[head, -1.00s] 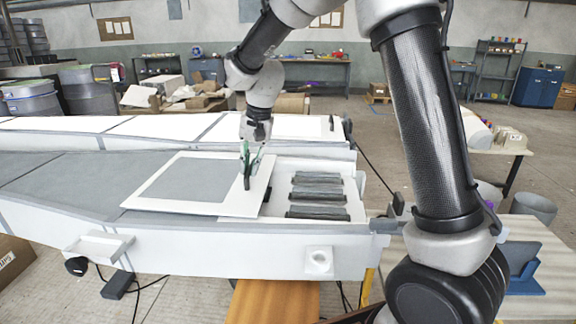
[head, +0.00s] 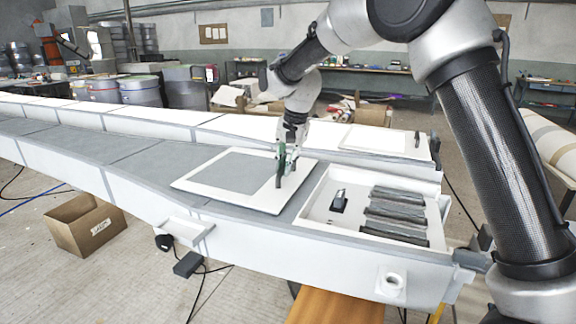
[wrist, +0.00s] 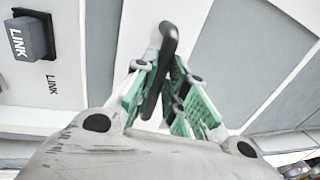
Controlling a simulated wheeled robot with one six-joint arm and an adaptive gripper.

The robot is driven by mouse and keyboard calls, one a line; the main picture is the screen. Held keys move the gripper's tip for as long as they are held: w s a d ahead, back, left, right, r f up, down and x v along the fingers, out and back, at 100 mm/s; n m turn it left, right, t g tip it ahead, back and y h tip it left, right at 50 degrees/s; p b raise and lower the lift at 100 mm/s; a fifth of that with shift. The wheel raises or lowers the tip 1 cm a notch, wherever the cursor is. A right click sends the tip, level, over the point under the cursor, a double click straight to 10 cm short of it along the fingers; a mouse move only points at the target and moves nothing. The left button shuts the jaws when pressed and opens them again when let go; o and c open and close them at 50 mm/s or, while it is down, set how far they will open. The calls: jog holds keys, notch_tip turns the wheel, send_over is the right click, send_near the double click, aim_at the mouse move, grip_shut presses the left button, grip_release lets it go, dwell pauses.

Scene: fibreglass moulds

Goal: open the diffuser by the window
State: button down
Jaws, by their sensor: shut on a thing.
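My gripper (head: 286,163) is shut on the dark upright handle (head: 279,177) of a white-framed lid with a grey centre (head: 205,186). In the wrist view the black handle (wrist: 160,72) stands between its green fingers. The lid lies on the grey top of the near long white unit, left of an open shallow compartment (head: 318,206). The compartment holds several dark ribbed bars (head: 398,213) and a dark block (head: 339,201). The wrist view shows the block (wrist: 32,36) marked LINK. I cannot tell which part is called the diffuser; no window shows.
A second long white unit runs behind, with a closed lid (head: 385,142) and its own handle. A small ledge (head: 184,228) juts from the near unit's front. A cardboard box (head: 85,225) stands on the floor at left. The grey top left of the lid is clear.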

jog(key=c, duration=1.5)
grip_release()
jog(key=shift+o, duration=0.2)
notch_tip(320, 180, up, 12)
jog(key=d, duration=0.2)
jog(key=shift+s, duration=0.45)
jog(key=shift+d+f, duration=0.1)
